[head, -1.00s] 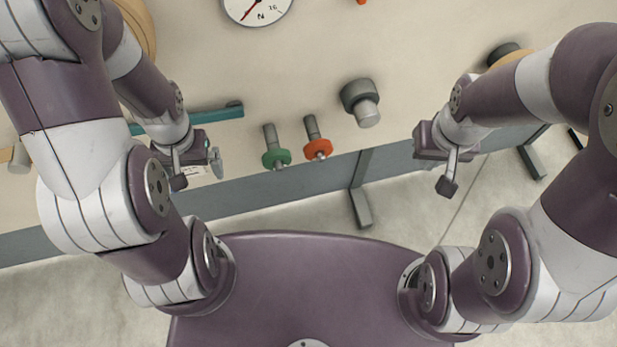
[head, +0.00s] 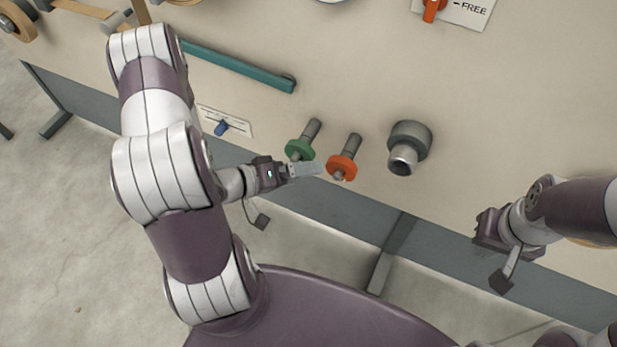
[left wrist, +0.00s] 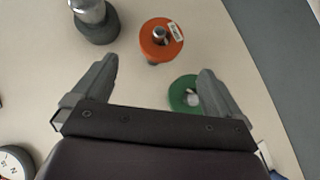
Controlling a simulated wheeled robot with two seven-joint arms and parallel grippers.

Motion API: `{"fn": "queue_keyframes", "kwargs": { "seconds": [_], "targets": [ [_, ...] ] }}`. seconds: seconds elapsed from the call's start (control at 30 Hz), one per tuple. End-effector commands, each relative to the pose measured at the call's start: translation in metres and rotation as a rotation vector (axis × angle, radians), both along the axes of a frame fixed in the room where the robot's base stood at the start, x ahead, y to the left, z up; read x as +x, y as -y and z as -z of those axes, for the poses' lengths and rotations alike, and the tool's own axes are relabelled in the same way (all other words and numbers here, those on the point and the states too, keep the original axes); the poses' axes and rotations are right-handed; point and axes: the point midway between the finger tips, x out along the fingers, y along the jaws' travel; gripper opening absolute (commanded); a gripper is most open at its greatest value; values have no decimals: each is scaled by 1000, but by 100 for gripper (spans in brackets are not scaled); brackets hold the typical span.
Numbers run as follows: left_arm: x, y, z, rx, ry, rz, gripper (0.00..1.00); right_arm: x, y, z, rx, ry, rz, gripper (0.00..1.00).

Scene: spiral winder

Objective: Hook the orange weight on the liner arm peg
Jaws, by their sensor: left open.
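The orange weight (head: 345,163) is a thick ring hanging on a grey peg that sticks out of the panel. In the left wrist view the orange weight (left wrist: 151,48) lies ahead of the fingertips, with a small white label on its face. My left gripper (head: 308,170) is open and empty, just left of the orange weight and by the green weight (head: 299,150). The teal liner arm (head: 235,64) slants across the panel above left, with a dark peg (head: 288,83) at its right end. My right gripper (head: 484,236) is low at the right, its jaws unclear.
A grey stepped cylinder (head: 410,141) stands out right of the orange weight. A blue knob (head: 222,127) on a white label sits below the liner arm. An orange lever (head: 432,10) by a "FREE" label is at top right. Panel between liner arm and weights looks clear.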

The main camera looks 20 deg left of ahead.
Motion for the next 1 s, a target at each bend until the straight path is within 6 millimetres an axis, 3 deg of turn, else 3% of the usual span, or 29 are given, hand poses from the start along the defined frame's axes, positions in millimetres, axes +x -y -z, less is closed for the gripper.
{"fn": "queue_keyframes", "kwargs": {
  "seconds": [0.6,0.97,1.0],
  "targets": [
    [80,72,48,-7,-9,-5,100,0,0,30,0,0,0,0],
    [87,76,50,-6,-10,-8,100,0,0,30,0,0,0,0],
    [87,76,50,-6,-10,-8,90,0,0,30,0,0,0,0]
  ]
}}
